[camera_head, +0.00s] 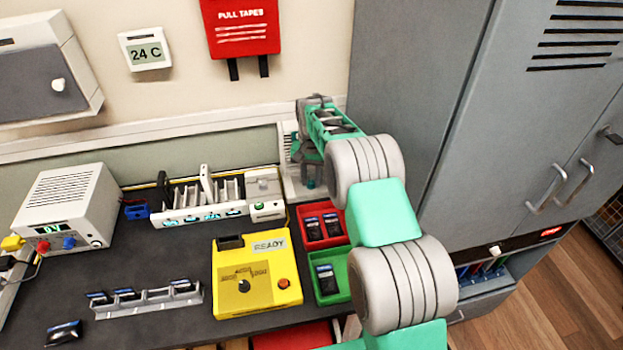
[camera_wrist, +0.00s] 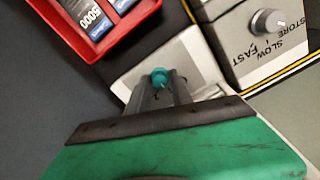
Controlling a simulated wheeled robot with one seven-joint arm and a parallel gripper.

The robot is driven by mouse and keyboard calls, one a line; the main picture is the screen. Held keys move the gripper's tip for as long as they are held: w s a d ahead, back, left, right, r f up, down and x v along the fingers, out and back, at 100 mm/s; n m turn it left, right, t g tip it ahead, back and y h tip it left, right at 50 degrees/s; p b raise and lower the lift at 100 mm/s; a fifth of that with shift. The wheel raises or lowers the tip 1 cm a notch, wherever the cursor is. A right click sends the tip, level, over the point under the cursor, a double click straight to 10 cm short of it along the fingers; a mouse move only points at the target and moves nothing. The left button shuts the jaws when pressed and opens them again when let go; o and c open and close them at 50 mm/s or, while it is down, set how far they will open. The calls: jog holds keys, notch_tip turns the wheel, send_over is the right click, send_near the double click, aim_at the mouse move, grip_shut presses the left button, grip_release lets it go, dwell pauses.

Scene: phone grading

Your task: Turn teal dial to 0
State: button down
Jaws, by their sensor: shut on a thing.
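The teal dial (camera_wrist: 160,76) shows between my fingertips in the wrist view. It sits on a white unit (camera_wrist: 190,62). My gripper (camera_wrist: 160,90) is shut on the dial, with a dark finger on each side. In the head view my gripper (camera_head: 309,172) reaches down at the front of the white unit (camera_head: 286,150) at the back of the bench. My arm and fingers hide most of the unit there. The dial's scale and pointer are not readable in either view.
A red tray (camera_head: 335,212) and a green tray (camera_head: 341,261) with phones stand in front. A charger rack (camera_head: 215,210) with a grey knob (camera_wrist: 268,21) is close by. A yellow tester (camera_head: 257,300) reading READY and a grey cabinet (camera_head: 415,90) flank the trays.

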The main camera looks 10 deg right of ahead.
jog(key=shift+n, duration=0.3)
jog(key=n+b, duration=0.1)
jog(key=n, duration=0.3)
jog(key=shift+b, duration=0.35)
jog(key=shift+n+b, duration=0.35)
jog(key=shift+n, duration=1.85)
jog(key=c, duration=1.1)
grip_release()
jog(key=shift+c, duration=0.2)
